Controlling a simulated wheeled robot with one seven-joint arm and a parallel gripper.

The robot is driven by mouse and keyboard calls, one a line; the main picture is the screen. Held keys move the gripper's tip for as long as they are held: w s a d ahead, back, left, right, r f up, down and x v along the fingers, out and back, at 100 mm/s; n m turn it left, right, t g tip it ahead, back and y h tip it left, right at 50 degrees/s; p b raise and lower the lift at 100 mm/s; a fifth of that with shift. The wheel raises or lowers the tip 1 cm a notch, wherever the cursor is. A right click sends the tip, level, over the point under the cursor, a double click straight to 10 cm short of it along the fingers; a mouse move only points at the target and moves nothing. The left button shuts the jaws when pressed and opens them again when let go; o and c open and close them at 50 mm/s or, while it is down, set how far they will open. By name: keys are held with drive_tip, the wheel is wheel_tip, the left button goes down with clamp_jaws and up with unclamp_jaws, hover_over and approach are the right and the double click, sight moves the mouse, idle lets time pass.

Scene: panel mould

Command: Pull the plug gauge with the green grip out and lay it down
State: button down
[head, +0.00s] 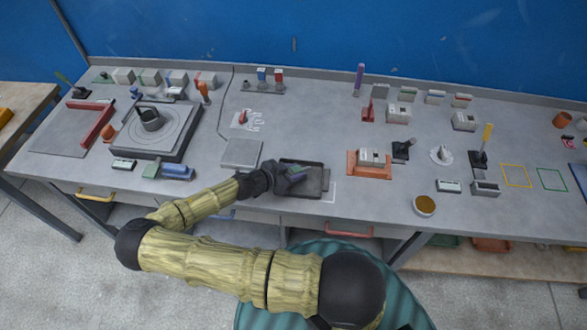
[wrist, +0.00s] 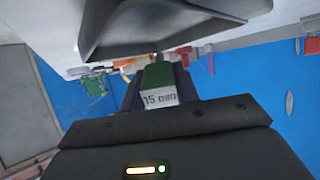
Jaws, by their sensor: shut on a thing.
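The plug gauge with the green grip (wrist: 154,74) is between the fingers of my gripper (head: 290,178) in the wrist view. A pale band marked "15 mm" shows below its green part. My gripper is shut on it. In the head view my gripper is at the left part of a dark shallow tray (head: 316,187), and the gauge is mostly hidden by the fingers. The tray's dark wall (wrist: 150,30) fills the top of the wrist view, close to the gauge. I cannot tell whether the gauge touches the tray.
A grey square plate (head: 241,153) lies left of the tray. A small rack (head: 263,89) with blue- and red-gripped pieces stands behind. An orange-based fixture (head: 369,162) stands to the right. A round machine plate (head: 157,128) is at the left. Bare table lies behind the tray.

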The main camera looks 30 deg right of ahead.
drive_tip(key=shift+f, duration=0.95)
drive_tip(key=c, duration=1)
unclamp_jaws()
drive_tip(key=shift+o, duration=0.2)
drive_tip(key=shift+a+r+b, duration=0.1)
drive_tip(key=shift+a+b, duration=0.05)
drive_tip(key=shift+b, duration=0.15)
drive_tip(key=b+v, duration=0.5)
drive_tip(key=v, duration=1.2)
